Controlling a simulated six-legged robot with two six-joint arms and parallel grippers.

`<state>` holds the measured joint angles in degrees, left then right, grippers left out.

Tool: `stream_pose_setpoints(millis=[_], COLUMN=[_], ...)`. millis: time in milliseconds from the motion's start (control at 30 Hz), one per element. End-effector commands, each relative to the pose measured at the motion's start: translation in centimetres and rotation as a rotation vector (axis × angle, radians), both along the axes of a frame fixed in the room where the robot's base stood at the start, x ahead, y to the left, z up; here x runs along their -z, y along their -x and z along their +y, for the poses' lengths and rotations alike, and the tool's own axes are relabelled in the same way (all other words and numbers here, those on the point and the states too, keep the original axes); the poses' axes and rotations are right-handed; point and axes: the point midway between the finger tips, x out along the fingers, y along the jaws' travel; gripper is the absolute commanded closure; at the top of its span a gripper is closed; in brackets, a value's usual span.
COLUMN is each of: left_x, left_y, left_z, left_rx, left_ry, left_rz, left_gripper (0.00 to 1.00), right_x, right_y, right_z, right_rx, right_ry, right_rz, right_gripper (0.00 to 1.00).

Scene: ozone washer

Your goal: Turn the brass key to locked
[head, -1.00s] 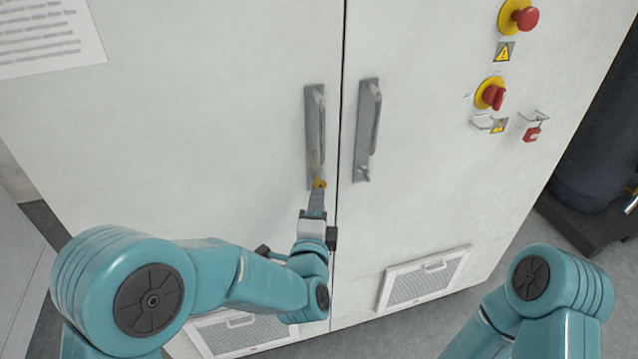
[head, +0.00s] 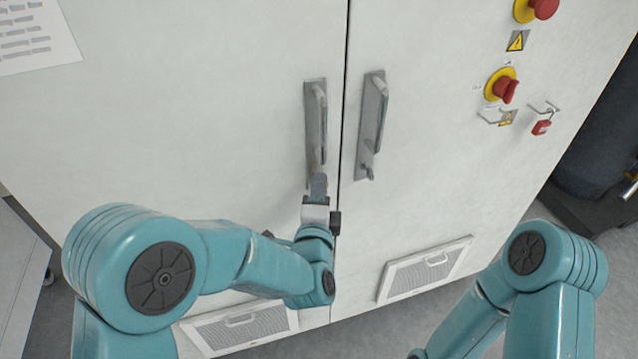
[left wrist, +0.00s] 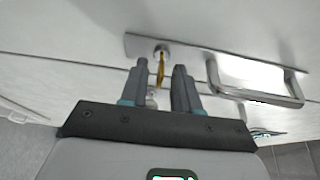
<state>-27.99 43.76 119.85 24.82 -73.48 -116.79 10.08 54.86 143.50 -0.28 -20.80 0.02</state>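The brass key (left wrist: 160,70) sits in a round lock at the end of the left door's handle plate (head: 309,130). In the left wrist view it looks narrow, seen nearly edge-on. My left gripper (left wrist: 161,70) is open, with one finger on each side of the key and a gap showing on both sides. In the head view the left gripper (head: 318,178) is at the lower end of the left handle and hides the key. My right arm is at the lower right, and its gripper is out of view.
The right door's handle (head: 372,125) stands close to the right of my left gripper. A red rotary switch (head: 506,90), an emergency stop (head: 540,8) and a red padlock (head: 542,127) are at the upper right. A vent (head: 427,268) is low on the right door.

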Motion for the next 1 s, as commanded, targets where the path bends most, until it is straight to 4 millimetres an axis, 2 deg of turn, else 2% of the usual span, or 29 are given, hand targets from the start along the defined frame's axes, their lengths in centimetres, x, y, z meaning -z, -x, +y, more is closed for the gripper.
stream_pose_setpoints(millis=[433,467,533,567,833,1000], left_x=[0.0,0.0,0.0,0.0,0.1,0.4], left_y=[0.4,0.4,0.4,0.4,0.2,0.1], left_z=[-0.1,-0.1,-0.1,-0.1,-0.1,-0.1], left_rx=[0.000,0.000,0.000,0.000,0.000,0.000], left_ry=[0.000,0.000,0.000,0.000,0.006,0.049], left_rz=[0.000,0.000,0.000,0.000,-0.004,-0.018], left_gripper=[0.69,0.72,0.95,1.00,1.00,1.00], right_x=[-0.1,-0.1,-0.1,-0.1,0.2,1.6], right_y=[0.0,0.0,0.0,0.0,0.0,0.0], right_z=[0.0,0.0,0.0,0.0,0.0,0.0], right_rx=[0.000,0.000,0.000,0.000,0.000,0.000], right_ry=[0.000,0.000,0.000,0.000,0.000,0.000], right_rz=[0.000,0.000,0.000,0.000,0.000,0.000], right_gripper=[1.00,1.00,1.00,1.00,1.00,1.00])
